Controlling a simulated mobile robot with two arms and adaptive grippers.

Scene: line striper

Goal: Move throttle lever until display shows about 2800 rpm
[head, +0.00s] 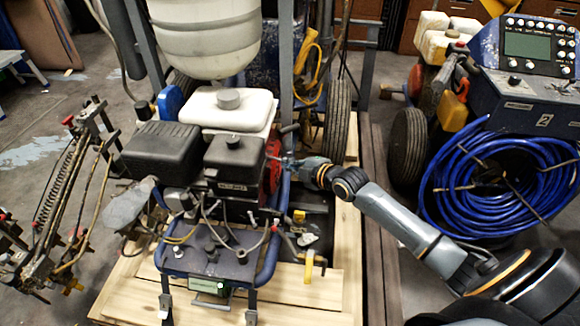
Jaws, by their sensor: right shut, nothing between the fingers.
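The line striper's engine (235,160) has a white tank above it and a black box-shaped cover on top. My right gripper (281,161) is shut and empty at the engine's right side, close to a red part (271,168). A small dark lever (289,128) sticks out just above the gripper; I cannot tell if it is the throttle lever, or whether the gripper touches anything. A small greenish display (207,286) sits low on the front of the blue frame; its digits are too small to read. My left gripper is not in view.
Cables and hoses hang over the blue frame panel (225,262). The machine stands on a wooden pallet (310,290). A second machine at right has a control panel (527,45) with a screen and a coiled blue hose (515,215). A spring-and-rod assembly (65,200) stands at left.

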